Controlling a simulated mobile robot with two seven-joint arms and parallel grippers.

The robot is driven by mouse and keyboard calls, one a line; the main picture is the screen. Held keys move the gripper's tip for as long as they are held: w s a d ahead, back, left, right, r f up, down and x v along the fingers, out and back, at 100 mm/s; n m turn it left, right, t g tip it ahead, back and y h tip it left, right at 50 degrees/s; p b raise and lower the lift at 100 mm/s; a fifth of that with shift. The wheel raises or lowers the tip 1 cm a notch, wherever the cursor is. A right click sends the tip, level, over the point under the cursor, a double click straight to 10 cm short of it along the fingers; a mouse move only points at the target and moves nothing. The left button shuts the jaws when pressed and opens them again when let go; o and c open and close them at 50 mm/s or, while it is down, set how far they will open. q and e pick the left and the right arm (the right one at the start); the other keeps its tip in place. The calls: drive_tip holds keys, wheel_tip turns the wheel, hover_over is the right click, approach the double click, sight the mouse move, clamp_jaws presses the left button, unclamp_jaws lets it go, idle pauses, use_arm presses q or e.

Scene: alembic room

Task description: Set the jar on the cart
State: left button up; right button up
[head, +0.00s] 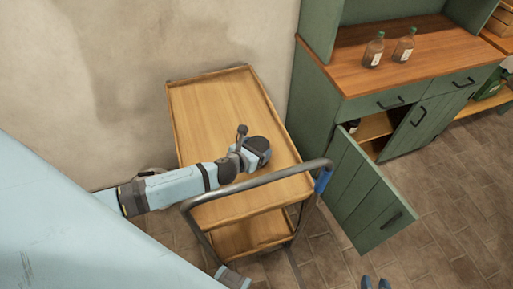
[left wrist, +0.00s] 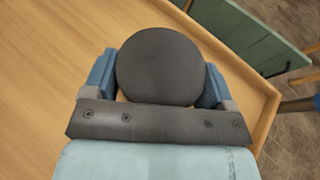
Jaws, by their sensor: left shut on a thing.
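The cart (head: 205,105) has a light wooden top deck with a raised rim, and its deck also fills much of the left wrist view (left wrist: 45,70). My left gripper (head: 250,154) is over the middle of this deck. In the left wrist view its blue fingers (left wrist: 160,78) are shut on the jar (left wrist: 158,62), of which a dark round top shows. In the head view the jar (head: 261,147) is mostly hidden by the gripper. I cannot tell whether its base touches the deck.
The cart has a grey push handle (head: 262,180) with a blue part and a lower shelf (head: 250,235). A green cabinet (head: 330,100) stands to the right, its door (head: 370,195) open close to the cart. Two bottles (head: 374,50) stand on its wooden top. The deck around the jar is clear.

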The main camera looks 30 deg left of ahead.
use_arm(q)
drive_tip(key=o, duration=0.9)
drive_tip(key=shift+o, duration=0.2)
drive_tip(key=shift+r, duration=0.1)
drive_tip(key=shift+s+r, duration=0.1)
drive_tip(key=d+v, duration=0.1)
drive_tip(key=v, duration=0.6)
drive_tip(key=shift+a, duration=0.5)
drive_tip(key=shift+s, duration=0.15)
